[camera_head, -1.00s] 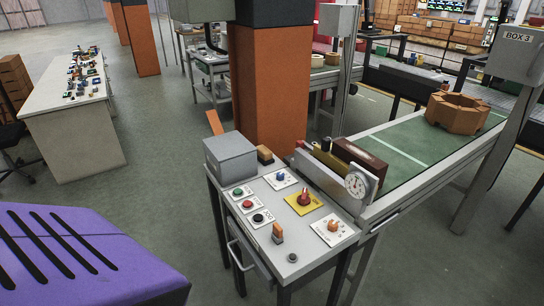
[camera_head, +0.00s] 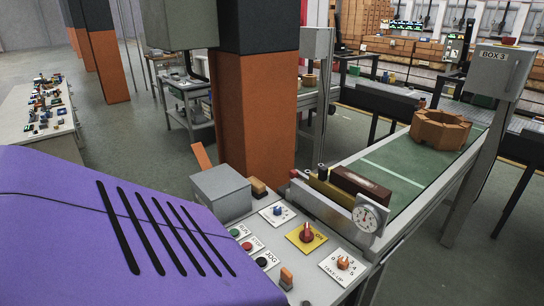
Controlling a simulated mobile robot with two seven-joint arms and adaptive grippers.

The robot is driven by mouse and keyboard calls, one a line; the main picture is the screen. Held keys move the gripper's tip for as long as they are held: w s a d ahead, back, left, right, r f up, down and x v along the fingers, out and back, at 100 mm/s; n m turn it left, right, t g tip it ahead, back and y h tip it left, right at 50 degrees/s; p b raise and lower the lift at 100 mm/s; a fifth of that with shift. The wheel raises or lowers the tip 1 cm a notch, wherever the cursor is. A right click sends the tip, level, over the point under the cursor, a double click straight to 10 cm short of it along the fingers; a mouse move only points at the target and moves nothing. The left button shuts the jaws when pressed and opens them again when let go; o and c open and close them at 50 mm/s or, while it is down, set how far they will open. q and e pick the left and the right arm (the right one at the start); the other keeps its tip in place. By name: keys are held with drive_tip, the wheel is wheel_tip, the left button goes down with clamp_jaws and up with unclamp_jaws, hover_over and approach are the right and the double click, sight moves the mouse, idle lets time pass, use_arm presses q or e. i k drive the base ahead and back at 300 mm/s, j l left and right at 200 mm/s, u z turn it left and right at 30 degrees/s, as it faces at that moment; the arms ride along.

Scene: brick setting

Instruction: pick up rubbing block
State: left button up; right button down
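I cannot tell for sure which thing is the rubbing block. A small orange-brown block (camera_head: 258,187) sits beside the grey box (camera_head: 221,190) at the back of the control panel. A larger dark red-brown block (camera_head: 361,186) with a pale label lies at the near end of the green conveyor, next to a yellowish bar (camera_head: 332,190) and behind the metal rail. No gripper is touching either block in this view. Neither my left nor my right gripper shows.
The control panel (camera_head: 318,287) carries knobs and buttons. A dial gauge (camera_head: 369,216) stands at its right. An orange ring-shaped block (camera_head: 439,130) rests farther up the conveyor (camera_head: 408,172). An orange pillar (camera_head: 257,120) rises behind. A purple slotted shape, perhaps mine, covers the lower left.

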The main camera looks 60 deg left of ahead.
sight(258, 192)
drive_tip(key=k+j+z, duration=0.15)
drive_tip(key=j, duration=0.2)
drive_tip(key=j+z, duration=0.1)
drive_tip(key=j, duration=0.25)
drive_tip(key=k+j+z, duration=0.15)
drive_tip(key=j, duration=0.2)
drive_tip(key=k+j, duration=0.2)
drive_tip(key=j, duration=0.2)
drive_tip(key=k+j+z, duration=0.1)
drive_tip(key=j, duration=0.35)
drive_tip(key=k+j, duration=0.25)
drive_tip(key=j, duration=0.15)
drive_tip(key=k+j+z, duration=0.1)
drive_tip(key=j, duration=0.3)
drive_tip(key=k+j, duration=0.3)
